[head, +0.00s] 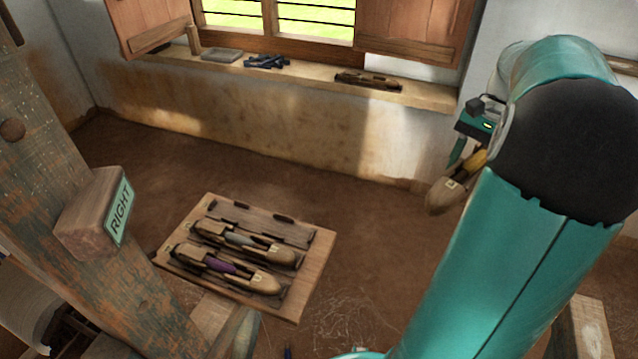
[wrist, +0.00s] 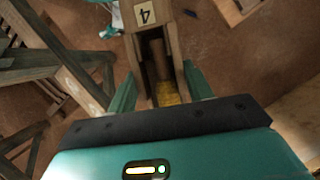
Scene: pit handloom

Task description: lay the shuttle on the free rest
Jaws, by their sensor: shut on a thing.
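My gripper (head: 468,156) is shut on a wooden shuttle (head: 441,196) with yellow yarn, held in the air right of the rest board. In the wrist view, the shuttle (wrist: 145,45) lies between both fingers of my gripper (wrist: 160,92), with a "4" label on it and yellow yarn in its slot. The rest board (head: 314,285) lies low at centre left. Two shuttles lie on it: one with grey-green yarn (head: 240,240), one with purple yarn (head: 222,266) nearer me. The free rest (head: 262,224) is the far row, with bare wood and dark supports.
A worn loom post (head: 45,150) with a "RIGHT" block (head: 97,215) stands at the left. The window sill (head: 300,78) holds another shuttle-like piece (head: 368,80), blue items (head: 266,62) and a grey slab (head: 222,55). Brown floor (head: 350,215) lies open between board and wall.

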